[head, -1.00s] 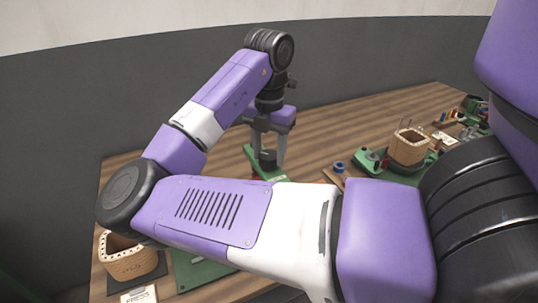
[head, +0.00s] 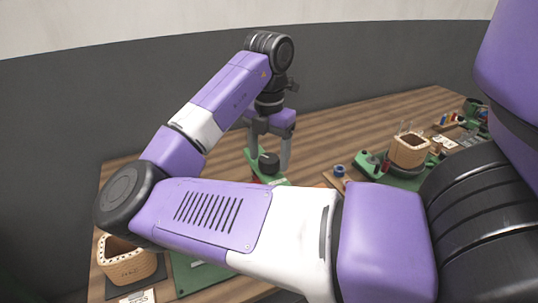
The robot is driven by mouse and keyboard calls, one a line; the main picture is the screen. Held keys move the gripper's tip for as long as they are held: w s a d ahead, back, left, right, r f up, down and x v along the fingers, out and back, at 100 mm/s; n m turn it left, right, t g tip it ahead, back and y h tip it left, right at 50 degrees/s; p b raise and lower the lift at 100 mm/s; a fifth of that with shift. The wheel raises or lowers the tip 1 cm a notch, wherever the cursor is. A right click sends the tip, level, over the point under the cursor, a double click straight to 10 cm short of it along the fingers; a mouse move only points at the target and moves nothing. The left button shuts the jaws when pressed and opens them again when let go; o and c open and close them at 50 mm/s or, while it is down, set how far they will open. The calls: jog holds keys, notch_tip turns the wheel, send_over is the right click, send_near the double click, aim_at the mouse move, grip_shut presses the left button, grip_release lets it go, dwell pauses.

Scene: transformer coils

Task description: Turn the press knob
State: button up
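The press knob (head: 268,163) is a short black cylinder on a narrow green base (head: 281,181) on the wooden table, near the middle of the head view. My gripper (head: 269,161) points down over it, with one grey finger on each side of the knob. The fingers stand apart, and a gap shows between them and the knob, so the gripper looks open and empty. My forearm hides the nearer end of the base and the table in front of it.
A tan box-shaped coil (head: 129,262) stands at the front left beside a green board (head: 196,274). Another tan coil (head: 409,150) stands on a green fixture at the right, with small parts around it. The table (head: 345,127) behind the knob is clear.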

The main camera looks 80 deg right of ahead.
aim_at(269, 158)
notch_tip(269, 158, up, 8)
jog(key=shift+f, duration=0.1)
dwell(0.6)
dwell(0.5)
